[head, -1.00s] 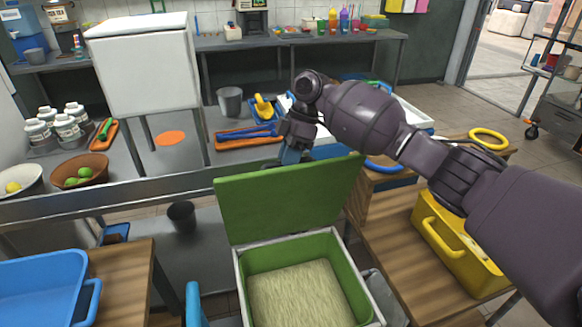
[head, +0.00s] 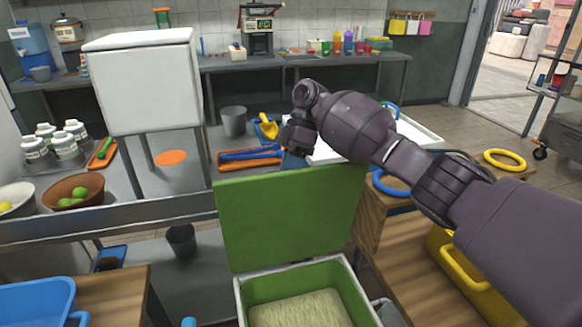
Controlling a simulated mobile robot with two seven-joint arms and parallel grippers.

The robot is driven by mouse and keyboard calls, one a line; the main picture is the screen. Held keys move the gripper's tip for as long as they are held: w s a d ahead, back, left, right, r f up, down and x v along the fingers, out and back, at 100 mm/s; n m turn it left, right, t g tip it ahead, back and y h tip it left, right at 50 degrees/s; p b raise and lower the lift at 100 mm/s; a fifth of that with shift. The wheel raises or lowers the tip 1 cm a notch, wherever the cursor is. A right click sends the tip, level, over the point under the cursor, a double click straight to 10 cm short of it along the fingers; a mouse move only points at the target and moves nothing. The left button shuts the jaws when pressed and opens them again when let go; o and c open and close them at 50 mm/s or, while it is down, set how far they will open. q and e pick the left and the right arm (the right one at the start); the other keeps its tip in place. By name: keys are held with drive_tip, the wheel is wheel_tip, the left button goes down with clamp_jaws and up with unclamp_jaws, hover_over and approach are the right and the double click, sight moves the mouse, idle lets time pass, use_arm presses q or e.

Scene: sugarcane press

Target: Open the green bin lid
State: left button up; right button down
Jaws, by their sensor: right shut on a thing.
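The green bin (head: 345,283) stands at the bottom centre, with a white outer rim and a pale, straw-coloured fill inside. Its green lid (head: 290,215) stands up, raised at the back of the bin. My right gripper (head: 293,160) is at the lid's top edge, right of its middle, shut on the lid. The fingertips are partly hidden behind the lid and the wrist. My left gripper is not in view.
A white box on legs (head: 145,85) stands at the left. Behind the lid, a counter holds an orange tray (head: 232,165) and a grey bucket (head: 232,121). A wooden table with a yellow crate (head: 470,280) is at the right. A blue tub (head: 35,303) is at the lower left.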

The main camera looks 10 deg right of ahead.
drive_tip(key=c, duration=1.3)
unclamp_jaws()
drive_tip(key=shift+f, duration=0.95)
drive_tip(key=shift+c, duration=0.2)
drive_tip(key=shift+o, duration=1.2)
drive_tip(key=shift+w, duration=0.15)
drive_tip(key=shift+o, duration=0.2)
drive_tip(key=shift+r, duration=0.55)
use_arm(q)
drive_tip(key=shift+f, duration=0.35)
use_arm(e)
drive_tip(key=v, duration=1)
drive_tip(key=shift+r, duration=0.25)
drive_tip(key=shift+w+d+r, duration=0.1)
